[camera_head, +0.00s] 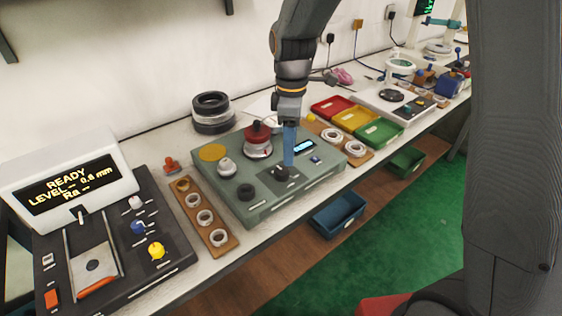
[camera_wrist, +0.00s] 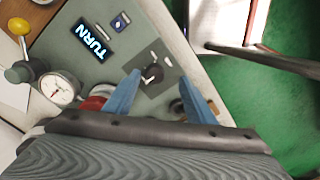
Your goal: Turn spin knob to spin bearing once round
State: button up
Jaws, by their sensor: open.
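The grey-green test panel (camera_head: 262,207) stands mid-bench. A black knob (camera_head: 281,173) with a pointer sits at its front right; it also shows in the wrist view (camera_wrist: 152,73), on a darker square plate. No knob label is readable, so I cannot confirm its name. My gripper (camera_head: 288,163) points down over this knob. In the wrist view its blue fingers (camera_wrist: 160,78) are spread, one on each side of the knob, with gaps visible. A red-topped round fixture (camera_head: 258,141) stands behind on the panel. The panel's display (camera_wrist: 94,41) reads TURN.
Another black knob (camera_head: 246,191) and a pale knob (camera_head: 227,167) sit left on the panel. A dial gauge (camera_wrist: 57,88) stands beside the red part. A wooden ring rack (camera_head: 228,245) lies left; red, yellow and green trays (camera_head: 379,133) lie right.

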aim_at(281, 170)
jog(key=shift+w+a+r+n, duration=0.1)
jog(key=shift+w+a+n, duration=0.2)
jog(key=shift+a+n, duration=0.25)
jog(key=shift+w+a+n, duration=0.3)
jog(key=shift+a+n, duration=0.15)
jog(key=shift+a, duration=0.05)
jog(key=shift+a+f, duration=0.1)
jog(key=shift+f, duration=0.2)
jog(key=shift+s+f+p, duration=0.1)
jog(key=shift+f+p, duration=0.9)
jog(key=shift+f, duration=2.6)
jog(key=shift+c, duration=0.4)
jog(key=c, duration=1)
jog(key=shift+o, duration=0.2)
